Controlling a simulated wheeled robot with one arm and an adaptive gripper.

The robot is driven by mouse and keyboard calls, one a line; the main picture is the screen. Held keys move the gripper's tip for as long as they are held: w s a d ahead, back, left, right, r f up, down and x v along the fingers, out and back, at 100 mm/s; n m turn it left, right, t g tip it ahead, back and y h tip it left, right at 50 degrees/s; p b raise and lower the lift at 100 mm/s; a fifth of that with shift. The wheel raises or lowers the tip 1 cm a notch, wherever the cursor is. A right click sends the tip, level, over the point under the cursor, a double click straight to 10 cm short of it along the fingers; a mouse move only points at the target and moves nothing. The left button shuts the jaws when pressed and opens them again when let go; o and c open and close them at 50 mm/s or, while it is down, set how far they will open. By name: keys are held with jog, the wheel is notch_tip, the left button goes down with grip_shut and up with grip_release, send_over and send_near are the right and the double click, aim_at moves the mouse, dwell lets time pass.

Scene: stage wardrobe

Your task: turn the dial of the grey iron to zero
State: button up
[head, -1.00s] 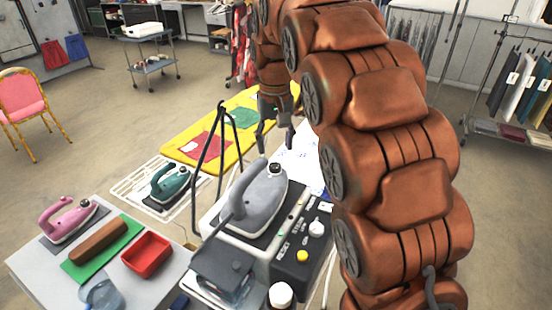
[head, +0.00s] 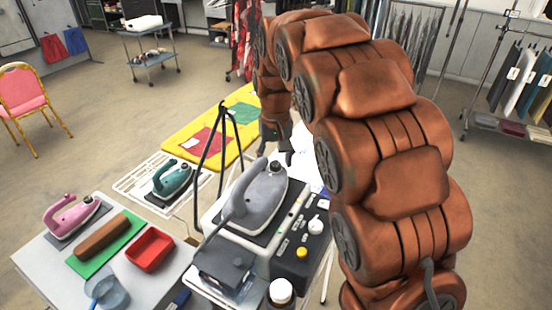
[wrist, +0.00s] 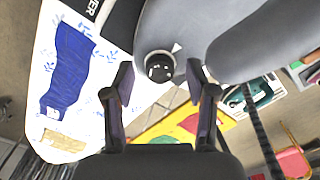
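The grey iron (head: 258,197) rests on a dark pad on the white steam station (head: 215,215). Its black round dial (head: 275,168) sits at the end of the iron nearest my gripper (head: 277,156). In the wrist view the dial (wrist: 160,67) lies between and just beyond my two open fingers (wrist: 158,82), with clear gaps on both sides. A white triangular mark (wrist: 176,47) shows on the grey body beside the dial. The dial's own markings are too small to read. My gripper is open and holds nothing.
A black frame (head: 222,125) rises just left of the grey iron. A teal iron (head: 172,180) and a pink iron (head: 70,215) stand further left. A red tray (head: 150,251) is on the side table. The station's panel has a yellow button (head: 302,253) and a white knob (head: 315,227).

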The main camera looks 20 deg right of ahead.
grip_shut()
jog(key=shift+f+n+b, duration=0.15)
jog(key=shift+n+b, duration=0.15)
jog(key=shift+b, duration=0.25)
jog(key=shift+n+b, duration=0.3)
jog(key=shift+b, duration=0.1)
jog(key=n+b, duration=0.3)
jog(key=shift+f, duration=0.1)
jog(key=n+b, duration=0.2)
jog(key=n, duration=0.1)
jog(key=shift+n+b, duration=0.3)
jog(key=shift+r+n+b, duration=0.15)
jog(key=shift+n+b, duration=0.1)
jog(key=shift+n, duration=0.75)
jog(key=shift+r+n+b, duration=0.1)
jog(key=shift+n+b, duration=0.15)
jog(key=shift+n, duration=0.75)
